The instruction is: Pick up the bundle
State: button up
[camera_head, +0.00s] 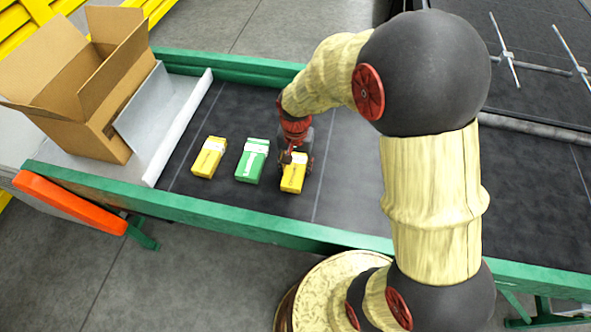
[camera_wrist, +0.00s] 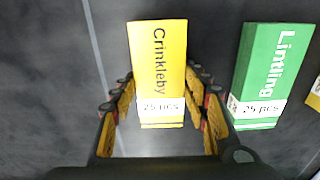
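A yellow bundle (camera_wrist: 158,60) marked "Crinkleby" with a white "25 pcs" band lies between the fingers of my gripper (camera_wrist: 160,112) in the wrist view. The fingers stand apart on both sides, with gaps to the bundle. In the head view my gripper (camera_head: 295,160) is over this yellow bundle (camera_head: 292,180), the rightmost of three, and partly hides it. A green bundle (camera_head: 252,160) marked "Lintling" lies just left of it; it also shows in the wrist view (camera_wrist: 270,70). Another yellow bundle (camera_head: 208,157) lies farther left.
The bundles lie on a dark conveyor belt (camera_head: 345,190) with green side rails (camera_head: 210,213). An open cardboard box (camera_head: 85,85) stands at the left end beside a grey sloped plate (camera_head: 160,115). The belt right of the bundles is clear.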

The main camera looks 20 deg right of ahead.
jog(key=c, duration=0.6)
jog(key=shift+r, duration=0.1)
jog(key=shift+c, duration=0.3)
